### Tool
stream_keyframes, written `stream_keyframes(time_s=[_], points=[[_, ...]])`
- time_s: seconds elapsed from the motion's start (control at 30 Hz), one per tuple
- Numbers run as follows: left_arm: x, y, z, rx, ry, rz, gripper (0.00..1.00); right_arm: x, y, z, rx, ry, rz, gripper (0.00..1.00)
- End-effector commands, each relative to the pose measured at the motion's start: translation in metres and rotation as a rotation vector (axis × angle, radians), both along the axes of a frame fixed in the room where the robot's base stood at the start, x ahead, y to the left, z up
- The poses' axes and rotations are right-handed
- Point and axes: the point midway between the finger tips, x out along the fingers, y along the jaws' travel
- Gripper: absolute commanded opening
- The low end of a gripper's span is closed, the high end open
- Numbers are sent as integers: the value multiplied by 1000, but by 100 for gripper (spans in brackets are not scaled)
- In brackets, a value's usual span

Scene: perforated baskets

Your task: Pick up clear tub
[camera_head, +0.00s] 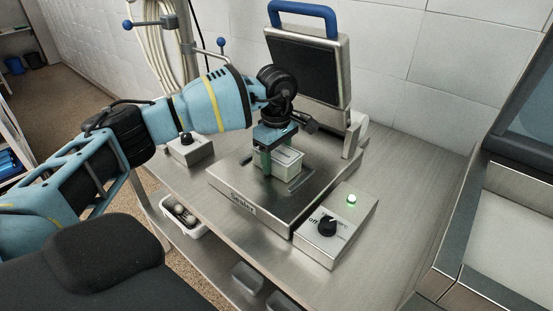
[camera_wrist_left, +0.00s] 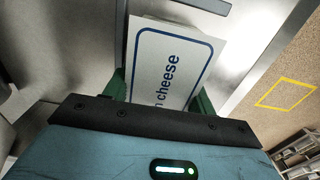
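The clear tub (camera_head: 279,171) is a small pale box with a light label on top. It sits on the metal plate of the sealing machine (camera_head: 225,187). My left gripper (camera_head: 275,158) points down at it, with a green finger in front of its left part. In the left wrist view, the tub's white, blue-bordered label (camera_wrist_left: 165,65) reads "cheese" and lies between the two green fingers of my left gripper (camera_wrist_left: 160,92). The fingers are on either side of the tub; whether they press on it is not clear. My right gripper is not in view.
The machine's raised dark lid (camera_head: 308,72) with a blue handle stands behind the tub. A control box (camera_head: 336,230) with a black knob and lit green button is at the front right, and a smaller knob box (camera_head: 190,150) at the left. A metal-framed unit (camera_head: 475,215) stands right.

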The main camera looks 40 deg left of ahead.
Motion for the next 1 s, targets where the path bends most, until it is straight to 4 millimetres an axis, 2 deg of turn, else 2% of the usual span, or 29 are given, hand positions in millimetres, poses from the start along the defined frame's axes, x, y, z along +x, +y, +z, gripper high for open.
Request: stream_keyframes(time_s=[0.03,0.1,0.47,0.77,1.0], points=[[0,0,0,0,0,0,32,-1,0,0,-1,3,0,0],[0,0,1,0,-2,0,23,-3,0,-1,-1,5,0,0],[1,0,6,-1,-3,0,22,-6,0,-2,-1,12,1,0],[1,0,36,0,-5,0,22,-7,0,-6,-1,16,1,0],[-22,-12,38,0,-1,-4,22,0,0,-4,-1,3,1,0]])
